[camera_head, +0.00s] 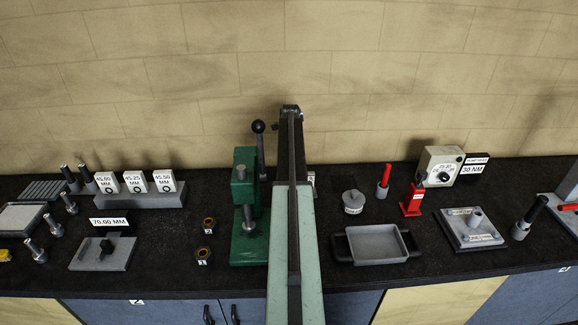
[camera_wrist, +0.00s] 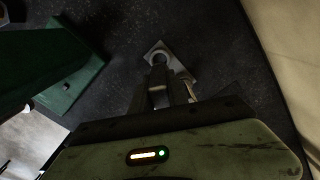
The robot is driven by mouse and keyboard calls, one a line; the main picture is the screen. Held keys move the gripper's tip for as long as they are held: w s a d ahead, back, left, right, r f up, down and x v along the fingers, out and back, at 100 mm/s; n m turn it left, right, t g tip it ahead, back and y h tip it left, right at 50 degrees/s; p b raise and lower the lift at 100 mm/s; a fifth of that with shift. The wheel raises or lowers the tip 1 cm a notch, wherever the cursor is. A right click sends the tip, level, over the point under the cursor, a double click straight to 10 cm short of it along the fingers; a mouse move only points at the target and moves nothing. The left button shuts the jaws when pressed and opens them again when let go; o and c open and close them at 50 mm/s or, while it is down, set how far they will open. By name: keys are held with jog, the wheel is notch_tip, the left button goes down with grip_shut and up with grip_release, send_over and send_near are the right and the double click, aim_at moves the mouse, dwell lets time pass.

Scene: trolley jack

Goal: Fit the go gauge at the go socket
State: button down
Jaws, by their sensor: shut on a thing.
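My gripper (camera_wrist: 163,80) shows in the wrist view, its two fingers shut on a small grey piece (camera_wrist: 158,97). I cannot tell whether this is the go gauge, as the fingers hide much of it. Just past the fingertips is a pale square plate with a round ring (camera_wrist: 161,53); I cannot tell if it touches the held piece. In the head view my arm hides the gripper and what it holds. A grey plate (camera_head: 457,234) with small labels and a round post stands at the right; its labels are too small to read surely.
A green press (camera_head: 245,195) stands close left of my arm and shows in the wrist view (camera_wrist: 72,75). A grey tray (camera_head: 372,247) is to the right. Red-handled tools, a dial box (camera_head: 440,168) and a black-handled tool (camera_head: 527,220) stand farther right. The wall is behind.

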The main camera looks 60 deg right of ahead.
jog(key=shift+f+b, duration=1.75)
jog(key=shift+f, duration=0.4)
jog(key=shift+f+b, duration=1.85)
jog(key=c, duration=1.2)
grip_release()
jog(key=shift+r, duration=0.1)
notch_tip(320, 180, up, 8)
jog(key=p, duration=0.8)
